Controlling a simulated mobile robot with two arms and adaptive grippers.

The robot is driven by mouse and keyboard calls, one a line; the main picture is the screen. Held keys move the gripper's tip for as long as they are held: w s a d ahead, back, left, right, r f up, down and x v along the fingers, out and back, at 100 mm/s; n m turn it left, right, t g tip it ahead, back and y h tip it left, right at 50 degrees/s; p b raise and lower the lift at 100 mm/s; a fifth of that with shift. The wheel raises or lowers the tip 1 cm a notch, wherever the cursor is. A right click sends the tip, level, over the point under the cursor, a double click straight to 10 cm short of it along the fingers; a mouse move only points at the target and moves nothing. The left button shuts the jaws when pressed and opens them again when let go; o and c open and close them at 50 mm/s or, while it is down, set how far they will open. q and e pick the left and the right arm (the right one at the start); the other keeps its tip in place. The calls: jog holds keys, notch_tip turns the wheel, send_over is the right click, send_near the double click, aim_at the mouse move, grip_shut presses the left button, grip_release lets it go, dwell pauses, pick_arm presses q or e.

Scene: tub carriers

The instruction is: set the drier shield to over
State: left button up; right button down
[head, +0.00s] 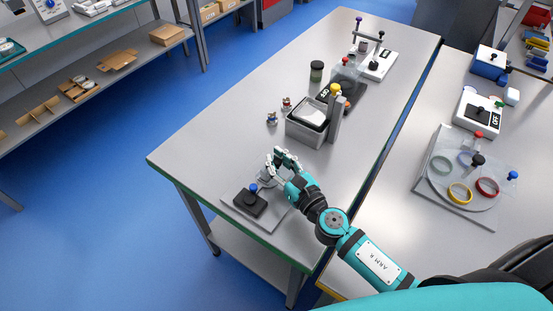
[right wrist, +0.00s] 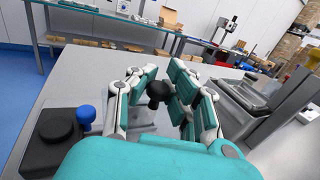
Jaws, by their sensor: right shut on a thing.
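My right gripper (head: 281,160) is above the near part of the long grey table. In the right wrist view its fingers (right wrist: 158,84) are closed around a dark ball knob (right wrist: 157,93). The knob appears to belong to the drier shield, whose see-through part shows only faintly under the hand. A black block (head: 250,202) with a blue ball knob (head: 253,188) stands on a pale plate (head: 283,220) just left of the hand. The block also shows at the left of the wrist view (right wrist: 55,135). The hand hides much of the shield, so I cannot tell its exact position. My left gripper is not in view.
A grey bin (head: 306,133) stands behind the hand, with two small figures (head: 272,118) beside it and a dark jar (head: 317,71) farther back. A second table at right holds a clear panel with coloured rings (head: 459,194) and a white switch box (head: 480,110).

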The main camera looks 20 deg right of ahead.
jog(key=shift+a, duration=0.1)
jog(key=w+a, duration=0.2)
jog(key=shift+w+a+p, duration=0.1)
jog(key=shift+w+p, duration=0.3)
jog(key=shift+w+a+f, duration=0.15)
jog(key=shift+w+a, duration=0.05)
jog(key=shift+w, duration=0.05)
jog(key=shift+s, duration=0.1)
jog(key=c, duration=1.8)
grip_release()
jog(key=o, duration=0.6)
jog(key=shift+a, duration=0.1)
jog(key=shift+o, duration=0.2)
